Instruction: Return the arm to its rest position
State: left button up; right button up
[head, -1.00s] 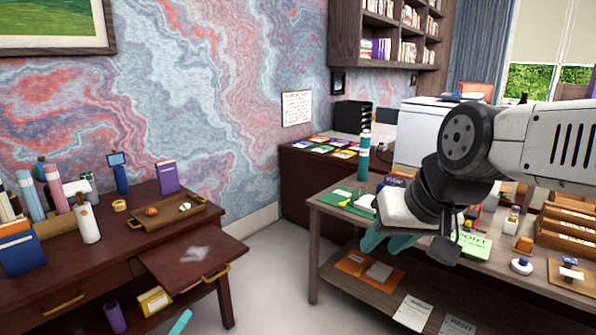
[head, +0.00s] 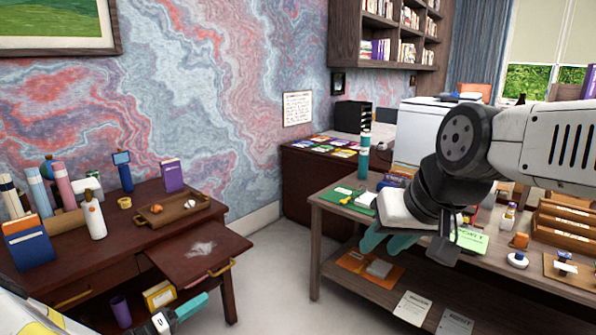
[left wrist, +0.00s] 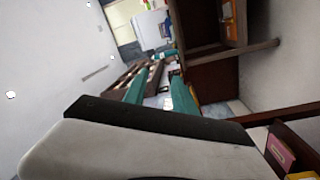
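My left gripper (head: 192,307) shows at the bottom left of the head view, teal fingers pointing right, in front of the dark desk's lower part and apart from its pulled-out board. In the left wrist view its two teal fingers (left wrist: 157,98) stand apart with nothing held between them. My right arm reaches in from the right of the head view. My right gripper (head: 388,240) hangs over the front edge of the brown table, its teal fingers spread and pointing down-left. I see nothing held in it; the hand partly hides the table behind.
The dark desk (head: 110,258) at left holds a tray (head: 180,218), bottles and books; its board (head: 198,262) sticks out with a whitish patch. The brown table (head: 330,207) at right carries organisers and papers, with a lower shelf. Open floor (head: 275,285) lies between them.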

pick_arm(q)
jog(key=s+d+r+m+g+y, duration=0.2)
jog(key=s+d+r+m+g, duration=0.1)
jog(key=d+r+g, duration=0.5)
jog(key=s+d+r+m+g+y, duration=0.1)
jog(key=s+d+r+m+g, duration=0.3)
jog(key=r, duration=0.7)
jog(key=s+d+r+n+t+y, duration=0.3)
jog(key=s+r+y, duration=0.5)
jog(key=s+r, duration=0.5)
notch_tip(320, 180, up, 5)
jog(key=shift+s+f+t, duration=0.2)
jog(key=shift+s+t, duration=0.2)
jog(key=shift+t, duration=0.4)
jog(key=shift+a, duration=0.1)
